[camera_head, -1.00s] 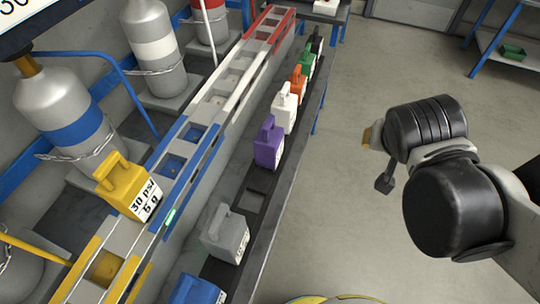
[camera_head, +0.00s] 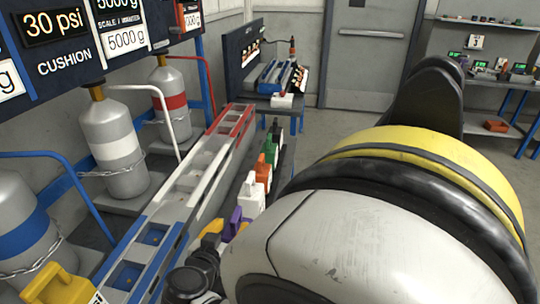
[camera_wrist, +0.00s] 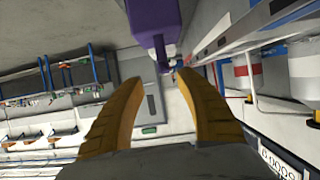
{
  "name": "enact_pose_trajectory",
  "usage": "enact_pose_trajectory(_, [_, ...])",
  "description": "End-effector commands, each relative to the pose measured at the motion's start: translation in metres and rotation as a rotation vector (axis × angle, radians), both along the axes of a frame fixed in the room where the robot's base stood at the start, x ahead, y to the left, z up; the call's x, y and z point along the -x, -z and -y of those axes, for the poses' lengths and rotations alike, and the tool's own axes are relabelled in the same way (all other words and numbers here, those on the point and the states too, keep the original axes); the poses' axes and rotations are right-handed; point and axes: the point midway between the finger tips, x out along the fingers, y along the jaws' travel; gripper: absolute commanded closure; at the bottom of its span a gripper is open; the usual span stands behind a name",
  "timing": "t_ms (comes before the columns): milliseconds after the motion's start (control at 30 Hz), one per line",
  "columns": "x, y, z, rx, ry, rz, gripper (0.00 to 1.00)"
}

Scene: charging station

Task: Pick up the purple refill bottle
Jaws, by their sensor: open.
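The purple refill bottle (camera_head: 234,222) stands on the narrow shelf beside the rail. In the head view, my arm hides its lower part and right side. In the wrist view, the purple bottle (camera_wrist: 152,18) is at the top middle, and its handle points down toward the gap between my fingers. My gripper (camera_wrist: 160,80) is open and empty, with its two yellow fingers spread to either side below the bottle. In the head view, a yellow finger of my gripper (camera_head: 211,234) shows just left of the bottle. I cannot tell whether it touches.
A white bottle (camera_head: 250,196), an orange bottle (camera_head: 263,172) and a green bottle (camera_head: 271,152) stand in a row beyond the purple one. The coloured rail (camera_head: 205,165) runs along their left. A grey gas cylinder (camera_head: 108,140) stands farther left.

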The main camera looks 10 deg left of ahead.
Motion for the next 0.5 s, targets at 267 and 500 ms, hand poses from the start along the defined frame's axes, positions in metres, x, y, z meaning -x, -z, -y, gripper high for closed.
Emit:
enact_pose_trajectory(267, [-0.022, 0.011, 0.001, -0.001, 0.000, -0.001, 0.59])
enact_pose_trajectory(500, [-0.053, 0.031, -0.003, 0.000, 0.003, -0.002, 0.59])
